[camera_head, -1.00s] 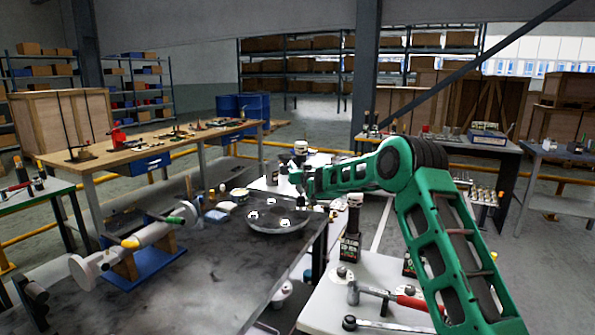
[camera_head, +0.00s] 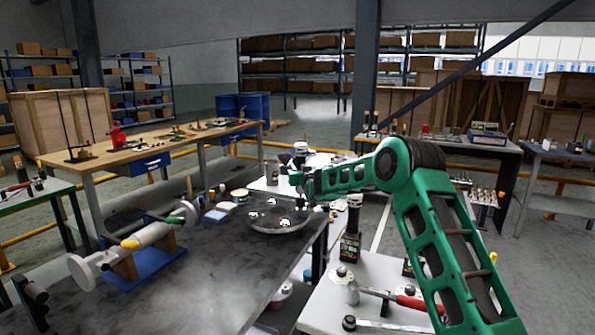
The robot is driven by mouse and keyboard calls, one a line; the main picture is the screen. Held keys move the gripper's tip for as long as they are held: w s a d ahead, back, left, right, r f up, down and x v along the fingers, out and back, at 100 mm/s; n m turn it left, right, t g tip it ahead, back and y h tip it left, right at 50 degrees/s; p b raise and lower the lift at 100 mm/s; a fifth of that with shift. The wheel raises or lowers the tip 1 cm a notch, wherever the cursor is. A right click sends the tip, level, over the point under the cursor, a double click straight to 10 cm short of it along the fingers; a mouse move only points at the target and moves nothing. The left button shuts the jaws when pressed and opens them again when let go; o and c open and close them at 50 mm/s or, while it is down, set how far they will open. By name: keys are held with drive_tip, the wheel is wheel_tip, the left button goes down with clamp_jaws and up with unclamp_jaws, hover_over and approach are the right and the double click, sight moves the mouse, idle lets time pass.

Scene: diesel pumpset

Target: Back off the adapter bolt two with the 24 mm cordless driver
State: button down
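A round dark adapter plate (camera_head: 278,216) with several bright spots on its top, likely bolt heads, lies on the dark metal bench (camera_head: 190,285). I cannot tell which is bolt two. My gripper (camera_head: 303,190) is at the end of the green arm, by the plate's far right edge. It is small and partly hidden by the arm, so its fingers do not show clearly. A dark upright tool (camera_head: 350,235) with a box-like base stands on the white table right of the bench. I cannot tell whether it is the 24 mm cordless driver.
A shaft assembly (camera_head: 150,236) sits on a blue stand at the bench's left. A hammer with a red handle (camera_head: 400,299) and a wrench (camera_head: 385,325) lie on the white table (camera_head: 325,308). A wooden workbench (camera_head: 110,157) stands behind. The bench's front middle is clear.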

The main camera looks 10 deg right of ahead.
drive_tip(key=shift+s+f, duration=0.1)
drive_tip(key=shift+f, duration=0.6)
idle(2.6)
drive_tip(key=shift+d+r, duration=0.1)
drive_tip(key=shift+r, duration=0.05)
idle(0.9)
